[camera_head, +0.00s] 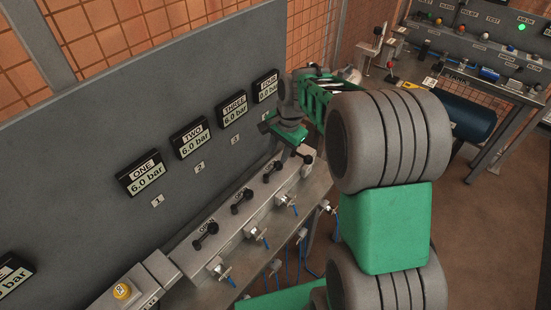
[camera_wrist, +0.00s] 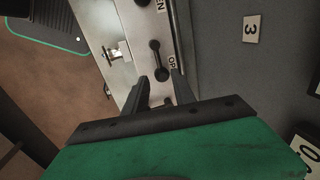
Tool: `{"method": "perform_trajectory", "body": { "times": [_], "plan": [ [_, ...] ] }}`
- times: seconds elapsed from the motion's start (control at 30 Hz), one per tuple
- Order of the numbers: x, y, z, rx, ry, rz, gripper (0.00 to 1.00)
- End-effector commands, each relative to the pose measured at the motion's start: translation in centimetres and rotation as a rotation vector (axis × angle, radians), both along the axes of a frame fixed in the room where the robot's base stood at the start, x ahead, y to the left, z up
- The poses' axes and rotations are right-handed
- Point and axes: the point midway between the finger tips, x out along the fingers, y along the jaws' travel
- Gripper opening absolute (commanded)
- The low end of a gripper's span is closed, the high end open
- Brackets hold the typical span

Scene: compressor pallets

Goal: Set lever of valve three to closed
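The lever of valve three (camera_head: 271,171) is a black handle on the grey valve block, beside an OPEN label. It lies at about the same angle as the levers of valves one (camera_head: 206,234) and two (camera_head: 242,201). In the wrist view the black lever (camera_wrist: 156,58) nearest the number 3 tag (camera_wrist: 251,28) is just beyond my fingertips. My gripper (camera_wrist: 159,78) is open, with a finger on each side of the lever's near end. No contact shows. In the head view my gripper (camera_head: 293,145) is above the block near the valve four end, its fingertips hard to make out.
The grey panel (camera_head: 100,130) with displays ONE to FOUR rises behind the block. Small taps with blue hoses (camera_head: 264,237) line the block's front. A yellow button (camera_head: 122,291) is at lower left. A bench with a dark blue tank (camera_head: 468,120) stands at right, with open floor before it.

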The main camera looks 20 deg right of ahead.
Motion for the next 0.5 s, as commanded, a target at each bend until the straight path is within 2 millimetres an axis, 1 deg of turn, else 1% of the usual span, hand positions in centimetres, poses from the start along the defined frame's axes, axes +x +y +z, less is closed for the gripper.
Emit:
{"method": "perform_trajectory", "body": {
  "times": [0.3,0.4,0.5],
  "plan": [
    [0.7,0.5,-5.6,-0.001,0.003,-0.001,0.32],
    [0.9,0.6,-6.6,-0.002,0.001,-0.001,0.32],
    [1.0,0.6,-7.0,-0.002,-0.002,-0.002,0.32]
  ]
}}
